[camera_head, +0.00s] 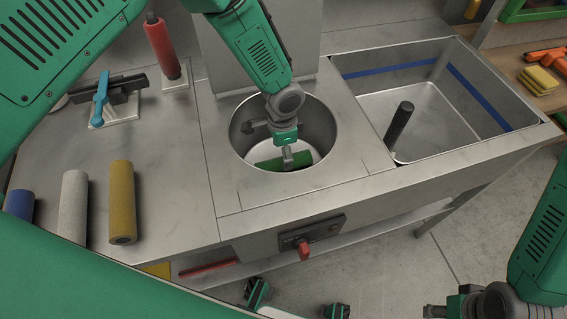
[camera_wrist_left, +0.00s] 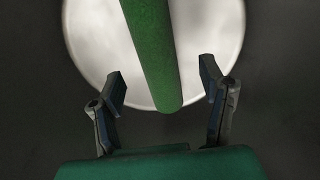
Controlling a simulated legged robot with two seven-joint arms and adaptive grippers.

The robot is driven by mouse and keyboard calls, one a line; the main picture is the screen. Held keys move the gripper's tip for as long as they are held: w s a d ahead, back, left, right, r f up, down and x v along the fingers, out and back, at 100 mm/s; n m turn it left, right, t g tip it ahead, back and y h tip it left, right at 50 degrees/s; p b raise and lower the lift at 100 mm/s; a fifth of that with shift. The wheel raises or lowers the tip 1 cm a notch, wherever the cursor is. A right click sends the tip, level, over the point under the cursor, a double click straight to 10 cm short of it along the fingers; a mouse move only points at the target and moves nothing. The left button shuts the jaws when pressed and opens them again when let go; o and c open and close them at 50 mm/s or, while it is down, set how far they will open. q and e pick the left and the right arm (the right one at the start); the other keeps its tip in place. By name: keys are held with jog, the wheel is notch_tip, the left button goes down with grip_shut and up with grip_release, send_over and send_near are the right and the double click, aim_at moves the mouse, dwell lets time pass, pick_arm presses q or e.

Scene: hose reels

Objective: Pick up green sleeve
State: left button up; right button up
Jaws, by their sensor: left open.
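The green sleeve (camera_head: 299,160) lies at the bottom of a round metal basin (camera_head: 320,112) in the worktop. My left gripper (camera_head: 288,158) reaches down into the basin over the sleeve and hides part of it. In the left wrist view, the sleeve (camera_wrist_left: 152,50) runs from the top edge to a rounded near end. My left gripper (camera_wrist_left: 165,100) is open, with one finger on each side of the sleeve's line and a gap to both. The fingers look empty.
Yellow (camera_head: 122,200), white (camera_head: 73,205) and blue (camera_head: 19,205) rolls lie at the left. A square sink (camera_head: 435,110) with a dark upright post (camera_head: 398,127) is at right.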

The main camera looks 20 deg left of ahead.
aim_at(281, 159)
pick_arm(q)
jog(key=shift+s+d+f, duration=0.1)
jog(key=shift+d+f, duration=0.1)
jog(key=shift+f, duration=0.35)
jog(key=f, duration=0.3)
jog(key=shift+s+a+f, duration=0.1)
jog(key=shift+a+f, duration=0.1)
jog(key=shift+f, duration=0.15)
jog(key=shift+a+f, duration=0.15)
jog(key=shift+f, duration=0.3)
jog(key=shift+c, duration=0.4)
jog(key=shift+d+r, duration=0.1)
jog(key=shift+d, duration=0.1)
jog(key=c, duration=1.2)
jog(key=shift+d, duration=0.1)
